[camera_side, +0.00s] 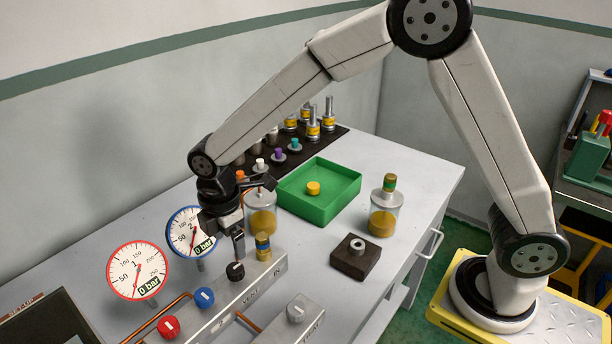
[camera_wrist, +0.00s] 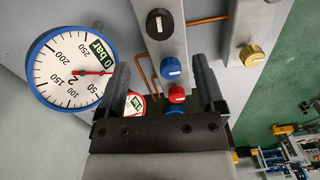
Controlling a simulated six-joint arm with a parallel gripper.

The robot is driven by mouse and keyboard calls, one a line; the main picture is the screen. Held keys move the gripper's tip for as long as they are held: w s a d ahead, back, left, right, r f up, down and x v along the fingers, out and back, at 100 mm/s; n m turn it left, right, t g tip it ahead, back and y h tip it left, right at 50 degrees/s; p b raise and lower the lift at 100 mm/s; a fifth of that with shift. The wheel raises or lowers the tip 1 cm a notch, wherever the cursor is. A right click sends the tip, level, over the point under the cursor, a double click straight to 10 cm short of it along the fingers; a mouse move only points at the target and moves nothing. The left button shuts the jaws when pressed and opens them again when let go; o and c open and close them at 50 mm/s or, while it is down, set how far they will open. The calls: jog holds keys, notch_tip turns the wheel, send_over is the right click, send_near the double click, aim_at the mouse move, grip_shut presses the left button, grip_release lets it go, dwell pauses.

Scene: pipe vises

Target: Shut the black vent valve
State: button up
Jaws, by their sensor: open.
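The black vent knob (camera_side: 235,271) sits on the grey valve block (camera_side: 222,307), with a pale mark on its top. My gripper (camera_side: 238,248) is open and points down just above it in the side view. In the wrist view the black knob (camera_wrist: 160,24) shows beyond the spread fingertips (camera_wrist: 160,72), with a white mark on its face. Nothing shows between the fingers as held. I cannot tell whether a finger touches the knob.
Blue (camera_side: 204,297) and red (camera_side: 168,327) knobs share the block. Blue-rimmed (camera_side: 192,232) and red-rimmed (camera_side: 138,271) gauges stand behind, both reading 0 bar. A green tray (camera_side: 319,208) and jar (camera_side: 384,212) are farther right.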

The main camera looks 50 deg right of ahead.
aim_at(235, 268)
jog(key=shift+f, duration=3.85)
grip_shut()
